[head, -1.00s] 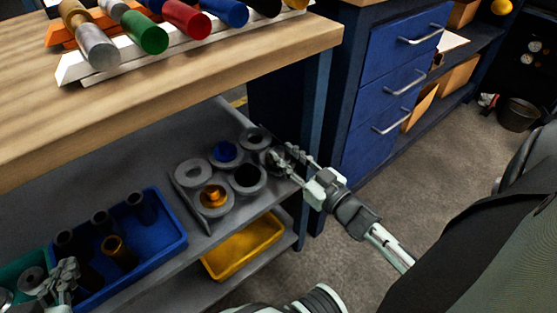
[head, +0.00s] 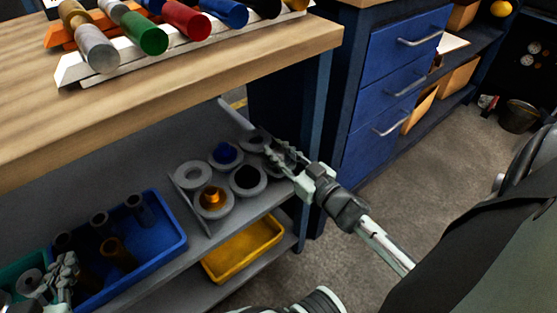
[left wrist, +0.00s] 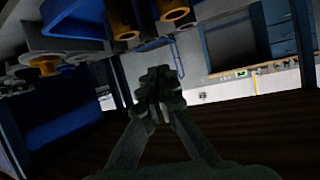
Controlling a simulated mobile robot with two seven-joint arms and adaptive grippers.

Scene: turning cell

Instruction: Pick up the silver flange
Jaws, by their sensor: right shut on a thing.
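Several grey ring-shaped flanges stand in a grey tray (head: 190,205) on the shelf under the bench. One near flange (head: 213,211) has a gold part in its middle, another (head: 225,163) a blue one.
A yellow bin (head: 243,250) sits on the lower shelf. The wooden bench top (head: 200,90) overhangs the shelf. A bench leg (head: 318,130) and blue drawers (head: 390,70) stand close to my right arm.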

